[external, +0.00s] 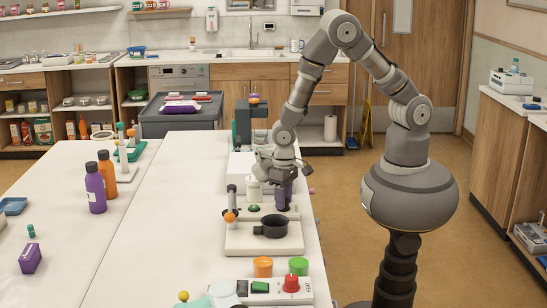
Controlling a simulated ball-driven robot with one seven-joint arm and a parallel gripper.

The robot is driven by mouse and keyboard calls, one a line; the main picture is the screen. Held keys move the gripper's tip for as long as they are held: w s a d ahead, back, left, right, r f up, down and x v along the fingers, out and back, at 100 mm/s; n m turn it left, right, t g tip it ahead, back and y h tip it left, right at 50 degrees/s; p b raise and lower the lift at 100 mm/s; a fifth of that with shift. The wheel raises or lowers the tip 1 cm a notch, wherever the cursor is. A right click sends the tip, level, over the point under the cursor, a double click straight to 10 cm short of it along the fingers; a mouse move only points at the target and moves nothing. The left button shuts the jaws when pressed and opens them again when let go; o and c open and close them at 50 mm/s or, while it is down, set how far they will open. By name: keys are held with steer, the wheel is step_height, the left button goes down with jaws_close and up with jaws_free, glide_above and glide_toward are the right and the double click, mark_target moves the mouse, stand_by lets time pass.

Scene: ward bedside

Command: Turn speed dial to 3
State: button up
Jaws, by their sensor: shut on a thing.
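My gripper (283,186) reaches down over the row of bench devices near the white table's right edge. It is shut on a dark purple part (286,197), small in the picture and partly covered by the gripper. I cannot tell whether this part is the speed dial, and no dial marking or number is readable. A white jar (253,190) stands just left of the gripper. A small green round piece (254,208) lies on the device below it.
In front stands a pale base with a black pan (272,227). Nearer is a panel with a red knob (291,283) and a green switch (260,286). Purple (95,190) and orange (107,176) bottles stand left. The table's middle (165,215) is clear.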

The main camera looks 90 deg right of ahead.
steer(key=shift+m+p, duration=0.4)
steer(key=shift+m, duration=0.8)
steer(key=o, duration=1)
steer(key=shift+o, duration=0.2)
steer(key=shift+r, duration=0.1)
step_height(320, 180, up, 8)
steer(key=shift+f+p, duration=0.2)
steer(key=shift+p, duration=0.95)
